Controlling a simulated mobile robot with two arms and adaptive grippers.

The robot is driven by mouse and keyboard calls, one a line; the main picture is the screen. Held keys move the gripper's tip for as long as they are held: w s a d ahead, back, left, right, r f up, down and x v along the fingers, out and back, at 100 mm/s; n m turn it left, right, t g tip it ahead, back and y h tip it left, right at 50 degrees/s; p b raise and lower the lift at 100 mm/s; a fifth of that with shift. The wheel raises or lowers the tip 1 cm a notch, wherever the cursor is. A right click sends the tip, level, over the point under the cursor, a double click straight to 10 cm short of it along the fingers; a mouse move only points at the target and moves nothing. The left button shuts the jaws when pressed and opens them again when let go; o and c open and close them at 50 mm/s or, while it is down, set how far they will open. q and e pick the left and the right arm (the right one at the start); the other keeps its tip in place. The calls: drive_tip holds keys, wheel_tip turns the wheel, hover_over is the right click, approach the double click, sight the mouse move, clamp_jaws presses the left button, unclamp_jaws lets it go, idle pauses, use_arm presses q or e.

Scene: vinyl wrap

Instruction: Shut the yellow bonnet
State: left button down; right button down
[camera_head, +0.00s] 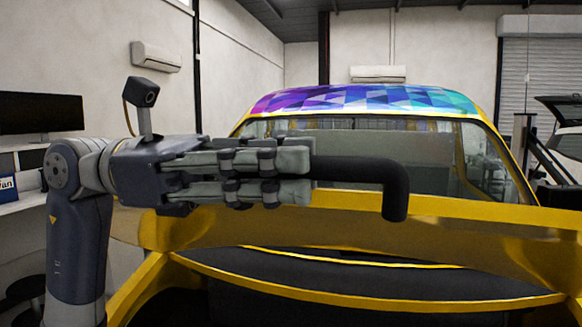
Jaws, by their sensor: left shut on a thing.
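The yellow bonnet (470,240) stands raised across the middle of the head view, in front of the windscreen. A dark opening (380,275) shows under it, with a yellow front rim (370,294) below. My left gripper (300,175) comes in from the left and is shut on a black bent bar (360,172). The bar runs right from the fingers and turns down at its end, in front of the bonnet. I cannot tell whether the bar touches the bonnet. My right gripper is not in view.
The yellow car has a multicoloured patterned roof (365,98) and a clear windscreen (400,150). A white desk (20,203) with a black monitor (40,112) is at the left. Another car (565,130) with its tailgate raised is at the far right.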

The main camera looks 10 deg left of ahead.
use_arm(q)
drive_tip(key=s+f+m+b, duration=0.1)
drive_tip(key=s+f+b, duration=0.3)
drive_tip(key=f, duration=0.3)
drive_tip(key=s+f+m+b, duration=0.1)
drive_tip(key=s+f+b, duration=0.2)
drive_tip(key=f+b, duration=0.4)
drive_tip(key=shift+s+f+y, duration=0.25)
drive_tip(key=shift+s+y, duration=0.05)
drive_tip(key=shift+s, duration=0.05)
drive_tip(key=shift+r, duration=0.15)
